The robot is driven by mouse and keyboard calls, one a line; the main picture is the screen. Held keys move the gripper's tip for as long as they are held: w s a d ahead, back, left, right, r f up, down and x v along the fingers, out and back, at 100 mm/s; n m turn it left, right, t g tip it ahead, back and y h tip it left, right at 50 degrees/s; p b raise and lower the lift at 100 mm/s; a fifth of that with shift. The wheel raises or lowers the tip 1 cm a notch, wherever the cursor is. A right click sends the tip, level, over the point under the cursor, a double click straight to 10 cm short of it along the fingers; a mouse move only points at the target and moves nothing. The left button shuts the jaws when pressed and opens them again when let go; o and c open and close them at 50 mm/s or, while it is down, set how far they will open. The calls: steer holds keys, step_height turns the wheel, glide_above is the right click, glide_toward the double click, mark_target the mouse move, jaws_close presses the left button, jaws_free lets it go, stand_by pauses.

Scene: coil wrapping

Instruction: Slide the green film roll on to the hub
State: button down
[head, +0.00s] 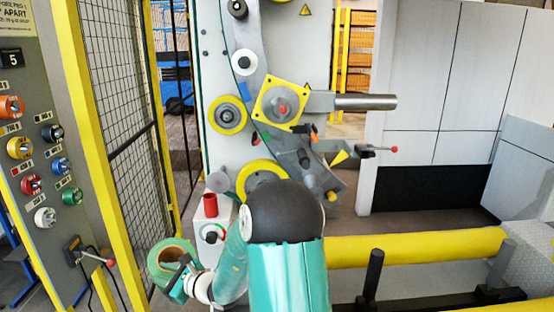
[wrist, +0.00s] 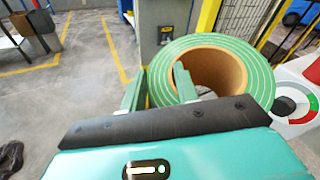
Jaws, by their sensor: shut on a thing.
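The green film roll (head: 160,256) has a brown cardboard core and shows at the lower left of the head view. In the wrist view the roll (wrist: 262,68) fills the upper right, its open core facing the camera. My gripper (wrist: 159,84) is shut on the roll's wall, one finger inside the core and the other outside. In the head view my gripper (head: 180,277) is at the roll's lower right side. The wrapping machine (head: 243,62) carries several round parts, including a yellow square plate with a red centre (head: 283,110). I cannot tell which part is the hub.
A control panel (head: 40,150) with coloured knobs and a yellow-framed mesh fence (head: 115,120) stand at the left. A grey shaft (head: 365,102) juts right from the machine. A yellow bar (head: 420,246) lies at lower right.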

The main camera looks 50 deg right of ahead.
steer(key=s+d+r+n+t, duration=0.15)
steer(key=d+r+t, duration=0.25)
steer(key=d+r, duration=0.7)
steer(key=s+d+r+n+t, duration=0.2)
steer(key=s+d+r+n, duration=0.2)
steer(key=s+d+r, duration=0.4)
steer(key=s+d+r+n+t+y, duration=0.1)
steer(key=s+d+r+n, duration=0.4)
steer(key=r, duration=0.8)
steer(key=s+d+t, duration=0.1)
steer(key=s+d, duration=0.1)
steer(key=d, duration=0.2)
steer(key=shift+s+r+t, duration=0.35)
steer(key=shift+t, duration=0.05)
steer(key=shift+f, duration=0.1)
steer(key=shift+w+d, duration=1.9)
steer(key=shift+d, duration=0.25)
steer(key=w+d, duration=0.4)
steer(key=d, duration=0.1)
steer(key=shift+w, duration=0.15)
stand_by(1.1)
